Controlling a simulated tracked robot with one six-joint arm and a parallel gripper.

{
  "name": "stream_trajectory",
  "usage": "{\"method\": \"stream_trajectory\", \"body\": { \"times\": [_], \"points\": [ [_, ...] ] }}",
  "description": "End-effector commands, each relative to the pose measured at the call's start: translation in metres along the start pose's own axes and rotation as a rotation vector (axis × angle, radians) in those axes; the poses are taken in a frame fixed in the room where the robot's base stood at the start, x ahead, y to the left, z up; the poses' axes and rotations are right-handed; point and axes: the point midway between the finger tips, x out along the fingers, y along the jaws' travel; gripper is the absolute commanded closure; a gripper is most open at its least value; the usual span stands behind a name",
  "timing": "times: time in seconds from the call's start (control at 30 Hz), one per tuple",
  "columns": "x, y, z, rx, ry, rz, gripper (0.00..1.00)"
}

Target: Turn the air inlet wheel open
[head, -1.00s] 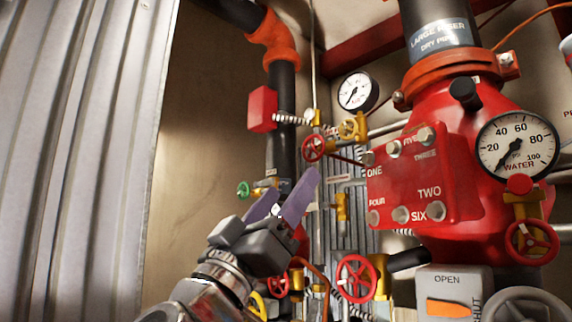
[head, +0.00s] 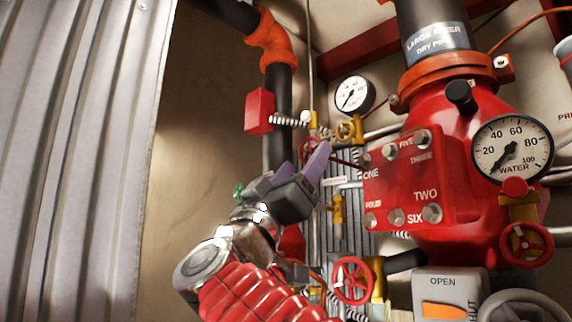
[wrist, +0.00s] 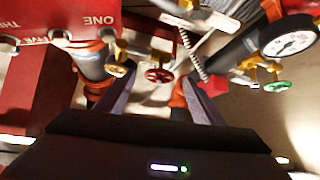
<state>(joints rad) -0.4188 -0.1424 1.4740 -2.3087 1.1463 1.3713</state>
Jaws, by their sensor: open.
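A small red handwheel (wrist: 159,76) shows in the wrist view between the two purple fingers of my gripper (head: 306,158). It seems to be the small red wheel (head: 304,151) in the head view, partly hidden by a finger. No readable label marks it as the air inlet wheel. My gripper is open and empty, with its fingertips in front of this wheel. I cannot tell whether they touch it or how far off it is.
A yellow wheel (head: 345,131) is close on the right, and a green wheel (head: 239,191) is at left. A larger red wheel (head: 352,280) is lower right. The red numbered box (head: 408,180) and pipes crowd the right. The corrugated panel (head: 70,150) is at far left.

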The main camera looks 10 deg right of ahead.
Motion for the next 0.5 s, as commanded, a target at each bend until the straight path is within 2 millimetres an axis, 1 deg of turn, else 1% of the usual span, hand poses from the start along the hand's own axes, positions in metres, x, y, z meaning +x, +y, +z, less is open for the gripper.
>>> {"method": "stream_trajectory", "body": {
  "times": [0.03,0.2,0.33,0.5],
  "points": [
    [0.008,0.0,0.001,-0.001,-0.001,0.003,0.38],
    [0.029,0.0,0.0,-0.001,0.0,0.003,0.38],
    [0.04,0.0,0.0,0.0,0.0,0.001,0.38],
    [0.047,0.0,0.0,0.001,0.001,0.0,0.38]
  ]
}}
